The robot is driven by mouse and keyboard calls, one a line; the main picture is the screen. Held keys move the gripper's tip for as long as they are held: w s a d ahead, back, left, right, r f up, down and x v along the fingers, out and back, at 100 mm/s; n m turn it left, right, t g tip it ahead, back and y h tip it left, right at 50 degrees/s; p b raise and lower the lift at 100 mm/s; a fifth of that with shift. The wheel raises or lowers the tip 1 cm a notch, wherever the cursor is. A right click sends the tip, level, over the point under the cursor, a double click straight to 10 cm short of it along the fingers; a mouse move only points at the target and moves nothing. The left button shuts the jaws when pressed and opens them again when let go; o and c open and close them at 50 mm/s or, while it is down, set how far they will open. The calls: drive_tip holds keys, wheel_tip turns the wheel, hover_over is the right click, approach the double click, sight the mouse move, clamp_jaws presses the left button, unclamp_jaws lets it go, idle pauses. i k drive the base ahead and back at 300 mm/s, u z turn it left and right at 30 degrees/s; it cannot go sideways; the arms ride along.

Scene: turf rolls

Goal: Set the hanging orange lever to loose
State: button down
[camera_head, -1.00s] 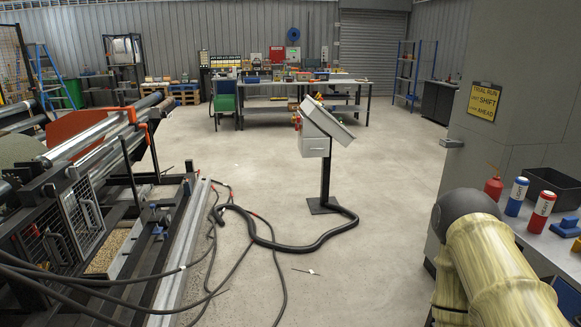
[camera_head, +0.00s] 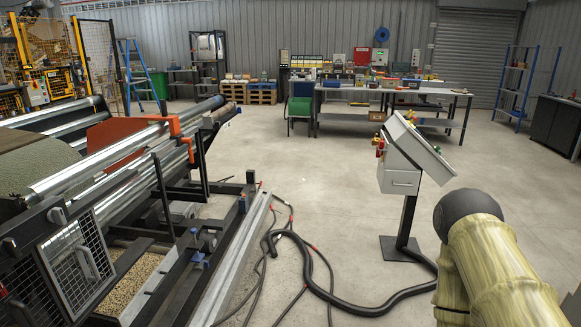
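An orange lever-like part (camera_head: 176,126) is on the right end of the roller machine (camera_head: 95,185), left of centre. It has a short bar along the roller end and a piece hanging down on its right. It is small here, and I cannot tell which setting it is in or read any mark beside it. A part of my arm (camera_head: 495,265) shows at the lower right, far from the orange part. My gripper is not in view.
A grey control console (camera_head: 412,165) stands on a post right of centre. Black hoses (camera_head: 345,305) lie on the floor between it and the machine's metal rail (camera_head: 235,270). A mesh guard (camera_head: 78,258) is at the near left. Floor before the workbench (camera_head: 370,92) is clear.

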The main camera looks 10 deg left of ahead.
sight(188, 140)
drive_tip(key=u, duration=0.45)
drive_tip(key=i, duration=1.1)
drive_tip(key=u, duration=0.5)
drive_tip(key=k, duration=0.7)
drive_tip(key=z, duration=0.3)
drive_tip(key=i, duration=1.65)
drive_tip(key=u, duration=0.55)
